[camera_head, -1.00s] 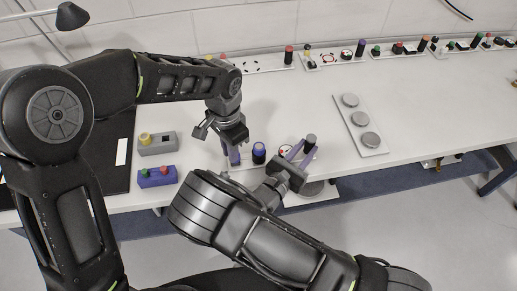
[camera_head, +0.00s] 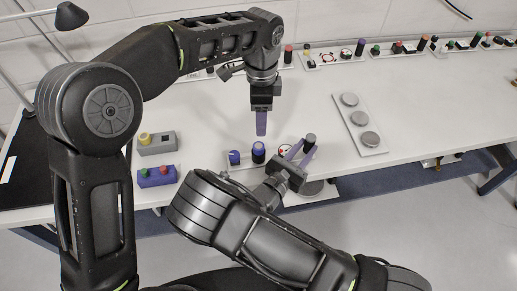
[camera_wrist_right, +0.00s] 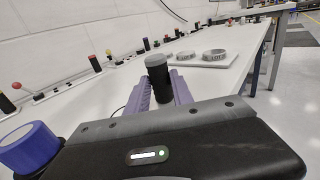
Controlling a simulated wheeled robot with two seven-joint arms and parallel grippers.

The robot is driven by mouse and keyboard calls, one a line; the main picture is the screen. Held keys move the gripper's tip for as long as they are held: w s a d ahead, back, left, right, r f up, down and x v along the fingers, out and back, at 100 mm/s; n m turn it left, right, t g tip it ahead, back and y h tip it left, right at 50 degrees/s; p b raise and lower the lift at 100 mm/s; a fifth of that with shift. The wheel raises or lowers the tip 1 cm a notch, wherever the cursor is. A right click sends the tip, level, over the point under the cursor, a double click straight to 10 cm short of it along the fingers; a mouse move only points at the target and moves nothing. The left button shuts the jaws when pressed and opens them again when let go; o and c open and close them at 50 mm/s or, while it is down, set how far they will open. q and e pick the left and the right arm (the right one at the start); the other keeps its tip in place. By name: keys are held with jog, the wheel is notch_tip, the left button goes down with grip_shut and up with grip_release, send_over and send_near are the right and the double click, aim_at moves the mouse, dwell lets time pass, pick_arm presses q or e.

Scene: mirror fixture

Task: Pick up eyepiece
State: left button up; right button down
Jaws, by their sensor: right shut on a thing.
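A dark cylinder with a grey top, which looks like the eyepiece (camera_head: 309,138), stands between the purple fingers of my right gripper (camera_head: 301,150). In the right wrist view the eyepiece (camera_wrist_right: 158,78) is upright, with the fingers of the right gripper (camera_wrist_right: 160,92) on both sides of it, shut on it. My left gripper (camera_head: 261,122) points down above the table, behind a blue-topped dark cylinder (camera_head: 258,151). Its purple fingers overlap in this view, so their gap is hidden.
A blue round part (camera_head: 234,157) is left of the blue-topped cylinder. A grey box with a yellow knob (camera_head: 157,143) and a purple box (camera_head: 156,177) are at left. A white plate with grey discs (camera_head: 373,149) lies at right. Several small parts line the wall.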

pick_arm(q)
send_over(259, 146)
jog(key=f, duration=0.6)
jog(key=shift+d+f, duration=0.2)
jog(key=shift+f, duration=0.15)
jog(key=shift+w+a+f, duration=0.1)
jog(key=shift+f, duration=1.2)
jog(key=shift+a+f, duration=0.1)
jog(key=shift+f, duration=1.2)
jog(key=shift+c, duration=0.3)
grip_shut()
